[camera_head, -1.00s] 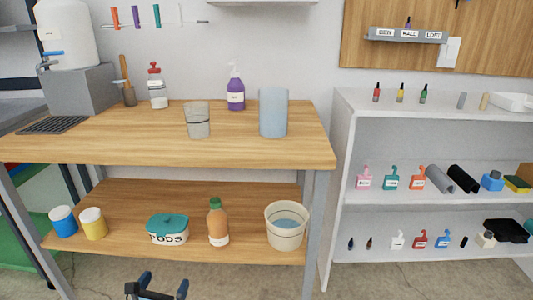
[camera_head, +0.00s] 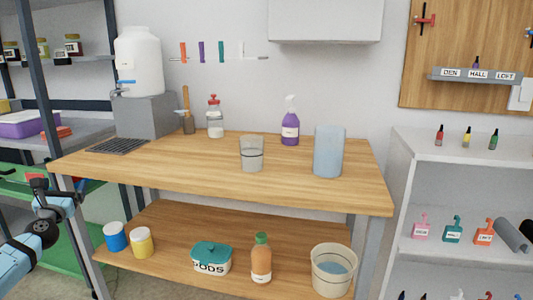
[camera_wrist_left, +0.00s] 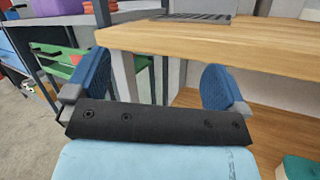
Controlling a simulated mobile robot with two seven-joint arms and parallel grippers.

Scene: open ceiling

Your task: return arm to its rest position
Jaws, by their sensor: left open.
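My left gripper (camera_head: 52,190) is at the left edge of the head view, beside the left end of the wooden table (camera_head: 330,194). My light blue arm comes in below it. In the left wrist view, the gripper (camera_wrist_left: 157,88) has its two blue fingers wide apart with nothing between them. The table's edge (camera_wrist_left: 220,47) shows beyond the fingers in that view. My right gripper is not in view.
The table bears a grey cup (camera_head: 251,155), a purple spray bottle (camera_head: 290,128), a blue-grey cylinder (camera_head: 329,150) and a white tank on a grey stand (camera_head: 150,116). A rack with green shelves (camera_head: 75,208) stands left, a white shelf (camera_head: 450,174) right.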

